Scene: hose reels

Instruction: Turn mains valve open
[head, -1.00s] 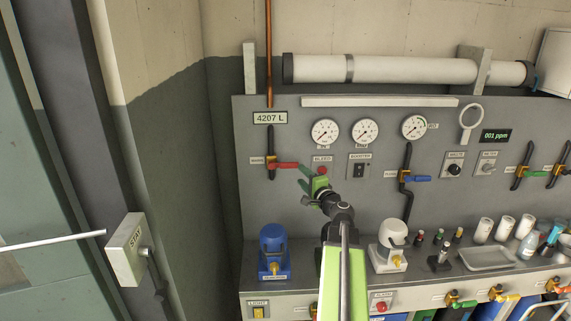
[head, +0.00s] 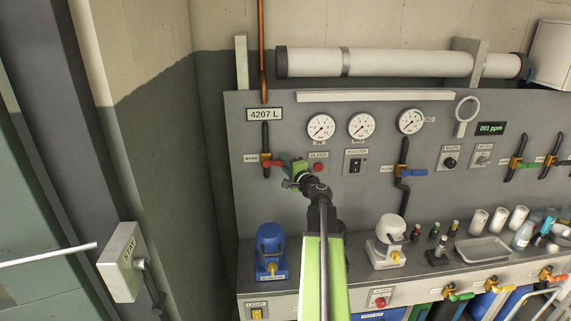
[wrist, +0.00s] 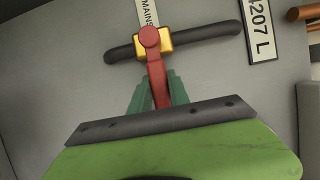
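The mains valve (wrist: 165,40) is a yellow-orange body on a dark pipe, with a "MAINS" label beside it. Its red lever (wrist: 157,80) points down toward my gripper in the wrist view. In the head view the lever (head: 274,163) points right, across the upright pipe. My gripper (wrist: 158,92) has one green finger on each side of the lever, close against it, and looks shut on it. In the head view my gripper (head: 289,165) is at the lever's outer end and partly hides it.
The "4207 L" display (head: 264,115) is above the valve. The bleed button (head: 318,167) and booster switch (head: 356,164) are just right of my gripper. A blue device (head: 270,249) and a white one (head: 390,241) stand on the ledge below.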

